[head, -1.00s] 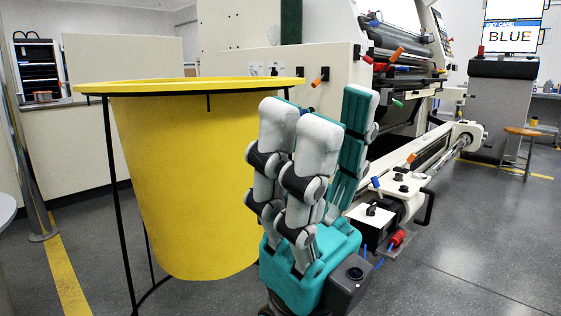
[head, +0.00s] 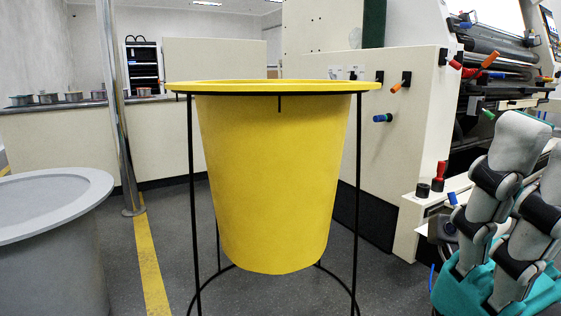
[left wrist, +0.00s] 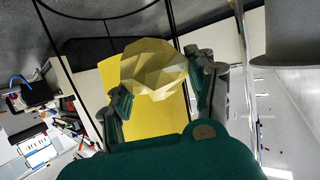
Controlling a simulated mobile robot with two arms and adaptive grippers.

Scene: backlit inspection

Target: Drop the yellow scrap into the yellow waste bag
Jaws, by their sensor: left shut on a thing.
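The yellow waste bag (head: 272,180) hangs open from a yellow rim on a black stand in the middle of the head view. The inside is not visible past the rim. The yellow scrap (left wrist: 152,68), a crumpled faceted lump, is between the fingers of my left gripper (left wrist: 160,82), which is shut on it. The bag (left wrist: 165,115) shows behind the scrap in the left wrist view. My left gripper is outside the head view. My right gripper (head: 540,152) is at the right edge of the head view, fingers up, open and empty, partly cut off by the frame.
A grey round bin (head: 60,205) stands left of the bag, with a metal post (head: 115,110) behind it. A cream machine (head: 430,140) with coloured handles is behind on the right. A low counter wall (head: 60,140) runs behind. Grey floor lies between bin and bag.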

